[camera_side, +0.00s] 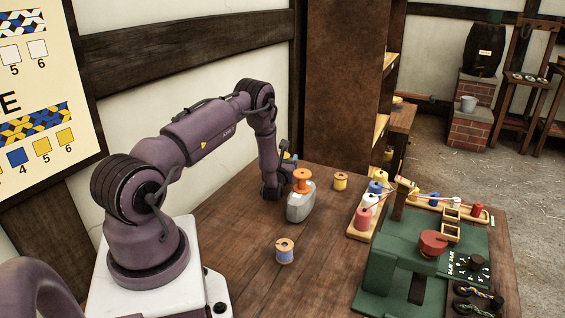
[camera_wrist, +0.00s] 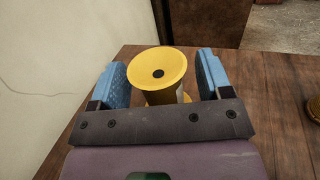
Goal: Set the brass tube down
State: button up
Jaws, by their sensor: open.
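The brass tube (camera_wrist: 158,72) shows in the wrist view as a yellow flared piece with a dark centre hole, a brass-coloured body and a yellow foot. It looks upright. My gripper (camera_wrist: 164,80) is open, with one blue finger on each side of the tube. A gap shows at the right finger; the left finger is very close to the flared rim, and I cannot tell if they touch. In the side view my gripper (camera_side: 288,160) is at the table's back left, mostly hidden behind the wrist, and the tube is barely visible there.
An orange-topped grey object (camera_side: 301,207) stands just in front of my gripper. A yellow spool (camera_side: 340,181) and a blue-wound spool (camera_side: 284,252) stand apart on the wooden table (camera_side: 320,270). A bobbin rack (camera_side: 358,232) and green machine (camera_side: 385,275) fill the right.

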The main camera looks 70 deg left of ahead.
jog(key=v, duration=0.2)
jog(key=shift+s+d, duration=0.1)
jog(key=shift+d, duration=0.3)
notch_tip(320, 180, up, 18)
jog(key=s+d+n+g+y, duration=0.2)
jog(key=n+g, duration=0.3)
jog(key=n, duration=0.2)
jog(key=s+d+r+n+g+h, duration=0.3)
jog(key=s+d+r+n+g, duration=0.3)
jog(key=r+n, duration=0.25)
jog(key=s+d+r+n+t+h, duration=0.1)
jog(key=d+h, duration=0.4)
jog(key=d, duration=0.5)
jog(key=s+d+r+n+t+h, duration=0.1)
jog(key=s+d+n+t+h, duration=0.2)
jog(key=d, duration=0.8)
jog(key=s+d+r+n+t+h, duration=0.2)
jog(key=s+d+n+t+h, duration=0.1)
jog(key=d+h, duration=0.4)
jog(key=d+n+t, duration=0.1)
jog(key=d, duration=0.2)
jog(key=shift+d, duration=0.3)
